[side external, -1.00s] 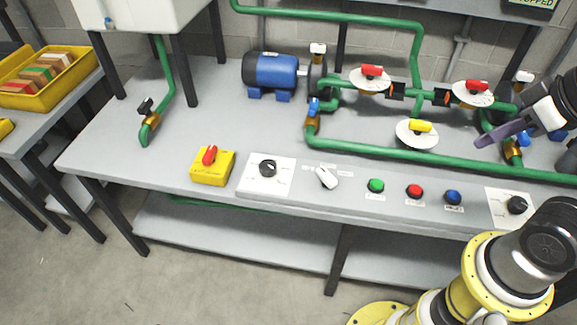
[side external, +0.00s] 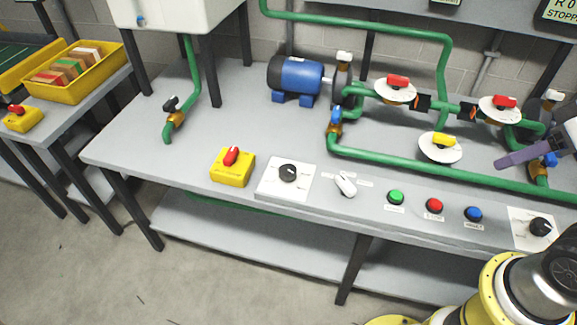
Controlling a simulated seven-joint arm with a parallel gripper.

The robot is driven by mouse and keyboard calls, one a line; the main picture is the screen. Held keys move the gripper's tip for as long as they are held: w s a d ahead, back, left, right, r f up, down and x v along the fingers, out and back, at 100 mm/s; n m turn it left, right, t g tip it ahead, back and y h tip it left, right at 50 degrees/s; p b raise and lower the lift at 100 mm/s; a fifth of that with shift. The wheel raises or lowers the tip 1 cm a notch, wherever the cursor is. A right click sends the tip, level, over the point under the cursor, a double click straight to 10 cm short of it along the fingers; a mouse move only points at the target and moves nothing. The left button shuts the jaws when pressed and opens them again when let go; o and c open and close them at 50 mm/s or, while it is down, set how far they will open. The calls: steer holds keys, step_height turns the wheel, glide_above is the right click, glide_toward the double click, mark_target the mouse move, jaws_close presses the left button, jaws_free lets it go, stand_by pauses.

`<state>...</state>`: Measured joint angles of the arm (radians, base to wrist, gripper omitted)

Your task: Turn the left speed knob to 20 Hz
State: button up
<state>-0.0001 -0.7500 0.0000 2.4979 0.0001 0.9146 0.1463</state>
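The left speed knob (side external: 288,173) is a black round knob with a light pointer mark. It sits on a white dial plate (side external: 270,188) at the front of the grey bench. The dial's numbers are too small to read. A second black knob (side external: 540,227) sits on another white plate at the front right. A purple-grey finger points left, well apart from the left knob. The rest of the gripper is cut off, so its opening cannot be told.
A yellow box with a red switch (side external: 231,156) stands left of the left dial. A white lever (side external: 345,184) and green (side external: 396,197), red (side external: 434,205) and blue (side external: 473,213) buttons lie to its right. Green pipes (side external: 430,170) and a blue motor (side external: 296,77) stand behind.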

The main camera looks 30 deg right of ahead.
steer(key=o, duration=0.6)
steer(key=w+r+m, duration=0.1)
steer(key=r, duration=0.1)
steer(key=w+r+m, duration=0.1)
steer(key=r+m, duration=0.1)
steer(key=w+r+m, duration=0.1)
steer(key=shift+w+r+m+t, duration=0.25)
steer(key=shift+r+m+t, duration=0.05)
steer(key=shift+r, duration=0.1)
steer(key=w+a+r+m, duration=0.1)
steer(key=w+r+m, duration=0.35)
steer(key=w, duration=0.35)
steer(key=m+g, duration=0.5)
steer(key=g, duration=0.1)
glide_above(289, 168)
step_height(289, 168, down, 26)
step_height(289, 168, down, 13)
steer(key=shift+a+f, duration=0.1)
steer(key=shift+f, duration=0.1)
